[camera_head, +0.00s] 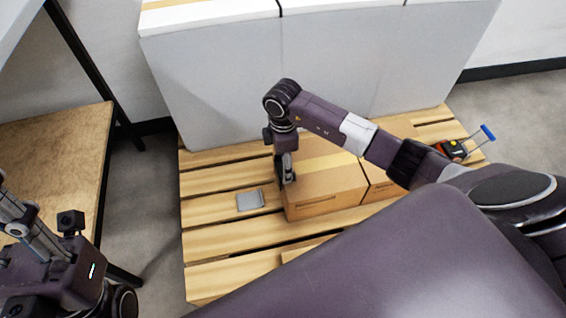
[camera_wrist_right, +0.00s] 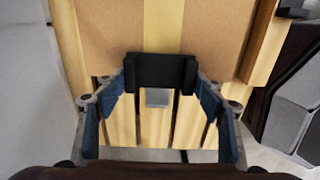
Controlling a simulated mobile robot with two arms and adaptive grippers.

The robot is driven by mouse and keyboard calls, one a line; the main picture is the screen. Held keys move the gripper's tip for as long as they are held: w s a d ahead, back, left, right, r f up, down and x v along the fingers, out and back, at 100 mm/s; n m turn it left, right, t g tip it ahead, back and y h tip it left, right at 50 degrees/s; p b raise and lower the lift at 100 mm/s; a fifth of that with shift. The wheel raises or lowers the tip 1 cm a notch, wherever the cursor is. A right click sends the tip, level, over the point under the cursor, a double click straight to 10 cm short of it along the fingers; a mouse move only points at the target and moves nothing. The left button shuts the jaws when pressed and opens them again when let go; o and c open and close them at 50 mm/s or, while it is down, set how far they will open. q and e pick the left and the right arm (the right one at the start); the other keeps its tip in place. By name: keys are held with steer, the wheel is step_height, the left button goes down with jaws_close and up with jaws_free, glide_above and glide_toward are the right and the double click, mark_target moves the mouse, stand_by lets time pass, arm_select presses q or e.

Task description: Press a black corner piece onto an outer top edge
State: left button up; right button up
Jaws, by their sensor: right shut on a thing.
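My right gripper (camera_head: 287,179) is at the left top edge of the nearer cardboard box (camera_head: 326,194). In the right wrist view, its two blue-padded fingers are shut on the ends of a black corner piece (camera_wrist_right: 160,72). The piece lies across the box's edge, in line with the tan tape strip (camera_wrist_right: 163,28). I cannot tell whether it is seated on the edge or just above it. In the head view the gripper mostly hides the piece. My left gripper (camera_head: 22,228) is partly in view at the lower left, away from the boxes; its fingertips are unclear.
The box stands on a wooden pallet (camera_head: 215,218), with another box (camera_head: 379,182) to its right. A small grey plate (camera_head: 250,200) lies on the slats. An orange-and-black tool (camera_head: 453,150) lies at the right end. Large pale panels (camera_head: 215,90) stand behind; a wooden table (camera_head: 50,150) is left.

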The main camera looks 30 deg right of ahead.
steer(key=shift+f, duration=0.35)
stand_by(0.4)
steer(key=o, duration=1.1)
steer(key=shift+c, duration=0.2)
